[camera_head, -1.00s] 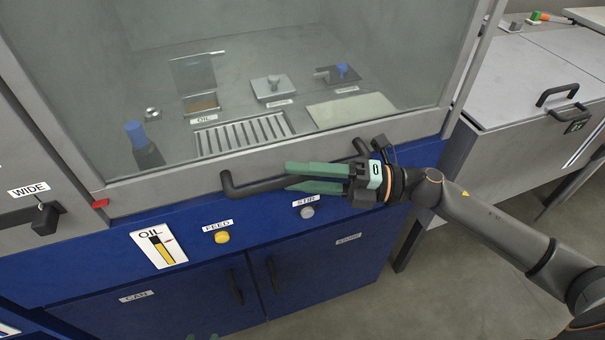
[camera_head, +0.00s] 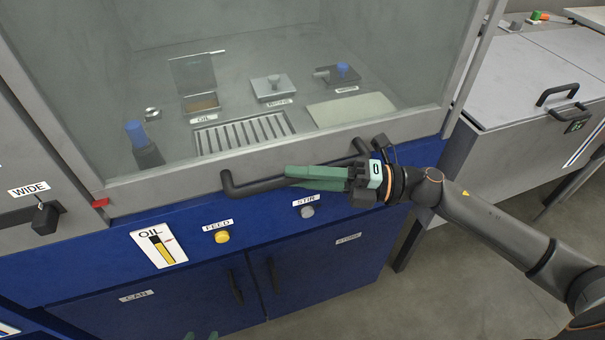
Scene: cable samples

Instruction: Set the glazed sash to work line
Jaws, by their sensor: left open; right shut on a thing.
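The glazed sash (camera_head: 180,178) is a clear pane with a grey bottom rail, standing low across the front of the cabinet. Its black bar handle (camera_head: 255,186) runs along the rail. My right gripper (camera_head: 289,177) is shut on the handle, its green fingers closed around the bar right of its left end. A red tab (camera_head: 100,203) sits on the left frame beside the sash's lower corner. No line labelled as the work line can be made out.
Behind the glass are a blue-capped bottle (camera_head: 143,147), a slotted grille (camera_head: 243,134) and several small fixtures. The blue front carries a yellow FEED button (camera_head: 222,237), a grey STIR button (camera_head: 307,212) and an OIL gauge (camera_head: 158,246).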

